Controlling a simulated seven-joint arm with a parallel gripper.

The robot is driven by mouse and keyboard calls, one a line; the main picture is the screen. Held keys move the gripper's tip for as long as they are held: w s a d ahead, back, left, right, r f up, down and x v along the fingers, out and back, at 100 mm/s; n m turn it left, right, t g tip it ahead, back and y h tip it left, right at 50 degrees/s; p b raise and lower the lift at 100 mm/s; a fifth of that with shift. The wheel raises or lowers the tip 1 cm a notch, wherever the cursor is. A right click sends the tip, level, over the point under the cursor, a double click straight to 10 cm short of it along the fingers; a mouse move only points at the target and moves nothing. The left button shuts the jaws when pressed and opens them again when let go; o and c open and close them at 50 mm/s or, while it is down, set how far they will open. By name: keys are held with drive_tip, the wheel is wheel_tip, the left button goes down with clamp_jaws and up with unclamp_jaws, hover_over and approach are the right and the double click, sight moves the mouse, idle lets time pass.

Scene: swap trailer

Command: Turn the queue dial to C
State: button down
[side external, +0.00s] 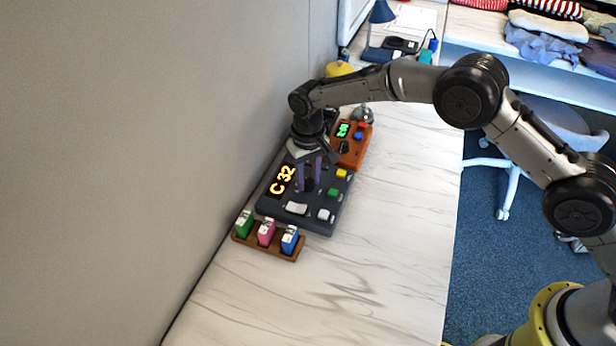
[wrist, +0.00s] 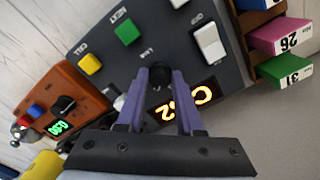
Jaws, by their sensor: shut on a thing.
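The dark grey queue console (side external: 270,208) lies on the marble-look counter by the wall. Its lit display (side external: 282,180) reads "C 32" in orange; it also shows upside down in the wrist view (wrist: 188,104). The black queue dial (wrist: 160,76) sits on the console between my finger tips. My gripper (side external: 311,186) points down over the console, its purple fingers shut on the dial. In the wrist view the fingers (wrist: 160,80) stand on either side of the knob. The dial's pointer is hard to make out, and the fingers partly hide it.
The console carries yellow (side external: 341,173), green (side external: 333,193) and white (side external: 297,208) buttons. An orange timer box (side external: 358,150) with a green display stands behind it. A wooden rack (side external: 267,246) of coloured ticket blocks is in front. The counter to the right is clear.

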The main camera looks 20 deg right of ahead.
sight(308, 181)
drive_tip(key=shift+r+m, duration=0.1)
drive_tip(key=shift+m, duration=0.5)
drive_tip(key=c, duration=0.6)
unclamp_jaws()
drive_tip(key=shift+o, duration=0.2)
wheel_tip(308, 181, up, 14)
